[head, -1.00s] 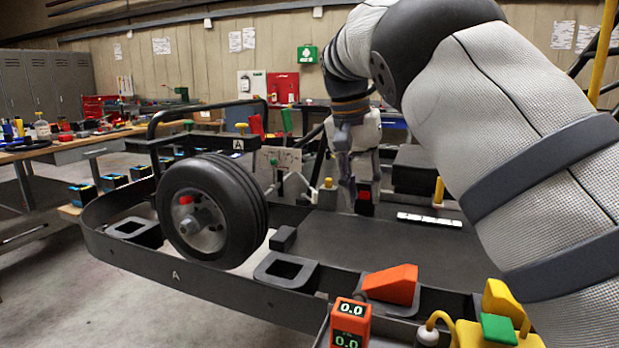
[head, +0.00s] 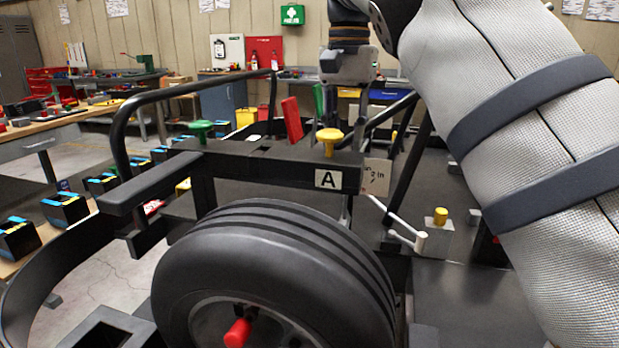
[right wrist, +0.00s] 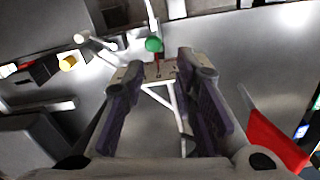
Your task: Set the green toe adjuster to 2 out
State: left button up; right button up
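The green toe adjuster appears to be the small green ball (right wrist: 153,44) on a thin rod, beside the edge of a scale plate (right wrist: 160,71) in the right wrist view. My right gripper (head: 342,115) hangs pointing down behind the black crossbar. In the right wrist view my right gripper (right wrist: 162,78) has its fingers apart, with nothing held; the ball lies just beyond the fingertips. My left gripper is out of view.
A black wheel (head: 270,260) stands in front. The crossbar marked A (head: 265,162) bears a green knob (head: 201,128) and a yellow knob (head: 330,138). A red paddle (head: 292,120) rises behind it and shows near the gripper in the wrist view (right wrist: 275,142). A white-handled rod (head: 407,230) lies right.

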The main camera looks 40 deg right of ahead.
aim_at(345, 203)
jog(key=shift+s+f, duration=0.1)
jog(key=shift+f, duration=0.1)
jog(key=f, duration=0.1)
jog(key=s+f, duration=0.1)
jog(key=f, duration=0.1)
jog(key=shift+s+f, duration=0.2)
jog(key=f, duration=0.7)
jog(key=shift+w+f+p, duration=0.2)
jog(key=shift+f+p, duration=0.15)
jog(key=shift+f, duration=0.05)
grip_shut()
